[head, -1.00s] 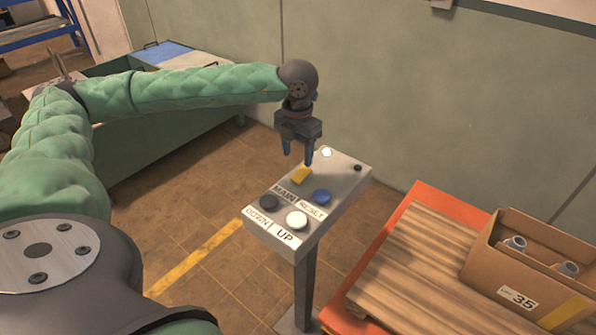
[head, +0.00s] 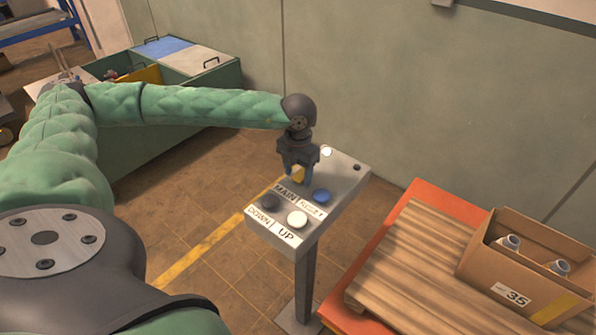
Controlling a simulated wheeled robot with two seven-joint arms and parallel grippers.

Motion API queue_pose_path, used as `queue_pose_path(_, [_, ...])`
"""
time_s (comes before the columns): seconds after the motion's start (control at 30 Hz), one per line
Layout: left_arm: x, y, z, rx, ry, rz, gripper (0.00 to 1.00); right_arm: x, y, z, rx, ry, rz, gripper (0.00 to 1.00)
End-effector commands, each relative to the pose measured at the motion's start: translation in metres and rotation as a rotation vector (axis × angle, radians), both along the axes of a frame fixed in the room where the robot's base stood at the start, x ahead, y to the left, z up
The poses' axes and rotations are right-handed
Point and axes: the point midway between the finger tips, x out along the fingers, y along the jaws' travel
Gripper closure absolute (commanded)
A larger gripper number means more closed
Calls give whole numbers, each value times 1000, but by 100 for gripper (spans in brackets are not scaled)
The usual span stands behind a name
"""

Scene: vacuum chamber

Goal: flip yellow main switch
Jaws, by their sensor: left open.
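The yellow main switch (head: 299,174) sits on the slanted top of a grey control panel (head: 343,190), above the MAIN label. My left gripper (head: 297,180) points down right at the switch, with its fingers open. The fingers partly cover the switch; I cannot tell whether they touch it. My right gripper is not in view.
The panel also bears a blue RESET button (head: 321,196), a white UP button (head: 297,218) and a dark DOWN button (head: 269,202). At right, a cardboard box (head: 522,268) stands on a wooden pallet (head: 420,262). A green bin (head: 190,128) stands behind my left arm.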

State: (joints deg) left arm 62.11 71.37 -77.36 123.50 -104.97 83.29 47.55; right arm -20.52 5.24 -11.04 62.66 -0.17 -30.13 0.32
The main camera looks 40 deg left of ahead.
Motion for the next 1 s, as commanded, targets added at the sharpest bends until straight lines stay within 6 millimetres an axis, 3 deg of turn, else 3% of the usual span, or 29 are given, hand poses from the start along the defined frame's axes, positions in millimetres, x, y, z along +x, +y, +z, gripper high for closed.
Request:
queue_pose_path(0.03, [0, 0, 0, 0, 0, 0, 49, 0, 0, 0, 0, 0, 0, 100])
queue_pose_path(0.27, [0, 0, 0, 0, 0, 0, 92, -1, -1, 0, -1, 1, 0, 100])
queue_pose_path(0.53, [3, 0, -1, 7, 63, 3, 92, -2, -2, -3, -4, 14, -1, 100])
queue_pose_path(0.67, [6, -1, -1, 13, 164, 3, 92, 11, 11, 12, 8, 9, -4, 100])
queue_pose_path(1.0, [11, -1, 3, 30, 380, 1, 92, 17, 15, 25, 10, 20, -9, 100])
